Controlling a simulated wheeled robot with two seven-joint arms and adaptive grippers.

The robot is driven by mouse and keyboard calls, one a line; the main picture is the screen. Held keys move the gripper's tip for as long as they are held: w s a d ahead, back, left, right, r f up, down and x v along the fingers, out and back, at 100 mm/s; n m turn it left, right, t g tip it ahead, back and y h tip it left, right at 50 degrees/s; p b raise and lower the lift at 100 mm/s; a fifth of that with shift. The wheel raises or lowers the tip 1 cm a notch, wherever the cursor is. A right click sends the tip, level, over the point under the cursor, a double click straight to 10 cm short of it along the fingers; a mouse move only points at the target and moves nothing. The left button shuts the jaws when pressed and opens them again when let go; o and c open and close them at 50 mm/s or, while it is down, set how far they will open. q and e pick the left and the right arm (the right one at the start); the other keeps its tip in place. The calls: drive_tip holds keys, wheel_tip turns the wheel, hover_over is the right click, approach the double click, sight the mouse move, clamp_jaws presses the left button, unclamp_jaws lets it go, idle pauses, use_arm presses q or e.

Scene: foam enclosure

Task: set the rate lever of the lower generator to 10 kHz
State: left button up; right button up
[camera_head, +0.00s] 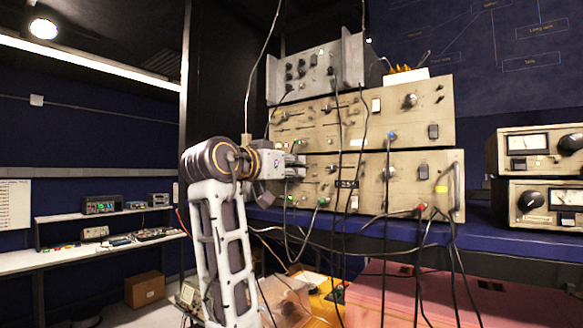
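The lower generator (400,185) is a beige box with knobs, a dark switch and a yellow label, at the bottom of a stack on the blue bench. The rate lever is not clearly visible; my gripper covers part of the panel's left side.
The upper generator (380,122) rests on the lower one, with a grey instrument (318,68) on top. Several black cables hang across the panels. Two meter boxes (540,150) stand at the right. A workbench (100,245) is at the far left.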

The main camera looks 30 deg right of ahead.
clamp_jaws()
drive_tip(key=shift+s+d, duration=0.1)
drive_tip(key=shift+s, duration=0.05)
drive_tip(key=shift+s+d+b, duration=0.2)
drive_tip(key=shift+s+b, duration=0.2)
drive_tip(key=shift+s, duration=0.1)
drive_tip(key=shift+s+d+b, duration=0.2)
drive_tip(key=shift+s+b, duration=0.2)
drive_tip(key=shift+s, duration=0.05)
drive_tip(key=shift+w+f, duration=0.1)
drive_tip(key=shift+o, duration=1.7)
unclamp_jaws()
drive_tip(key=shift+s, duration=0.2)
drive_tip(key=shift+a, duration=0.15)
